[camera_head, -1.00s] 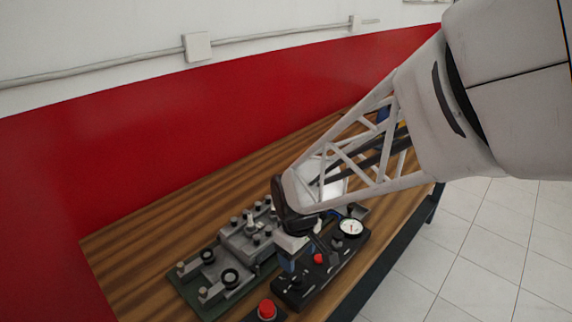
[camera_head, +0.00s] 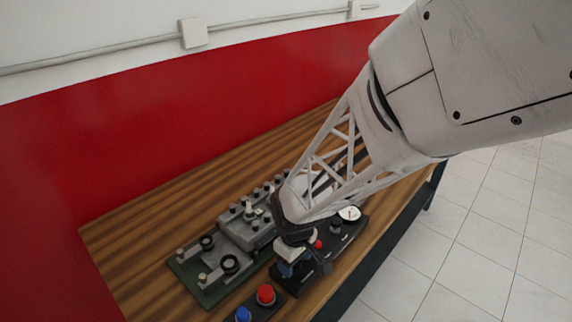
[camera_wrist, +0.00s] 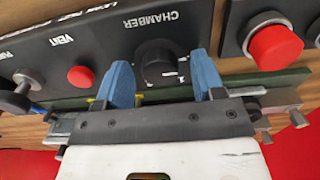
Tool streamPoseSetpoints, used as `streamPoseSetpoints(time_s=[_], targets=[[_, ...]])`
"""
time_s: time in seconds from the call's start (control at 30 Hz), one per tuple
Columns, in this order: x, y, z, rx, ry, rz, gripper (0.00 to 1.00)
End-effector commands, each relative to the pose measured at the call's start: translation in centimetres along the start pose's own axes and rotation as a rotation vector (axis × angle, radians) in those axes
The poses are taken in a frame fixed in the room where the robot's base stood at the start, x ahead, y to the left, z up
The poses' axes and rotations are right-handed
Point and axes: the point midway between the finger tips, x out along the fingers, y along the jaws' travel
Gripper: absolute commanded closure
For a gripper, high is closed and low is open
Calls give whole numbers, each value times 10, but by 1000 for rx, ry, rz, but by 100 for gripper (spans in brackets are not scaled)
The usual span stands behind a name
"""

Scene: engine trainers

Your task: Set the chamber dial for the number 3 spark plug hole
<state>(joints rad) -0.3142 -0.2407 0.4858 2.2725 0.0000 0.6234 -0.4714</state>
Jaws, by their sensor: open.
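The black chamber dial (camera_wrist: 157,66) shows in the wrist view under its upside-down CHAMBER label, on the black panel (camera_wrist: 120,38). My gripper (camera_wrist: 162,80) is open, with one blue finger on each side of the dial and a gap to it on both sides. I cannot tell the dial's setting; small white marks show at its right. In the head view my gripper (camera_head: 294,268) is over the near end of the panel and hides the dial. The grey engine block (camera_head: 248,226) is on a green base to the left; I cannot make out which hole is number 3.
A red button (camera_wrist: 275,46) on a separate box is right of the dial. A red VENT button (camera_wrist: 80,77) and a black knob (camera_wrist: 16,97) are left of it. The head view shows a gauge (camera_head: 349,213) and a blue button (camera_head: 243,314). Bare wooden table (camera_head: 150,243) lies behind the block.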

Motion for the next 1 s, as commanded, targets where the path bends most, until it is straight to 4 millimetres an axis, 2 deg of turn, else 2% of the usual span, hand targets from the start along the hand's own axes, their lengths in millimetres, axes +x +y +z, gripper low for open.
streamPoseSetpoints(time_s=[0.23,0.57,1.0], targets=[[0,0,0,0,0,0,38],[0,0,0,0,0,0,87],[0,0,0,64,-1,0,87]])
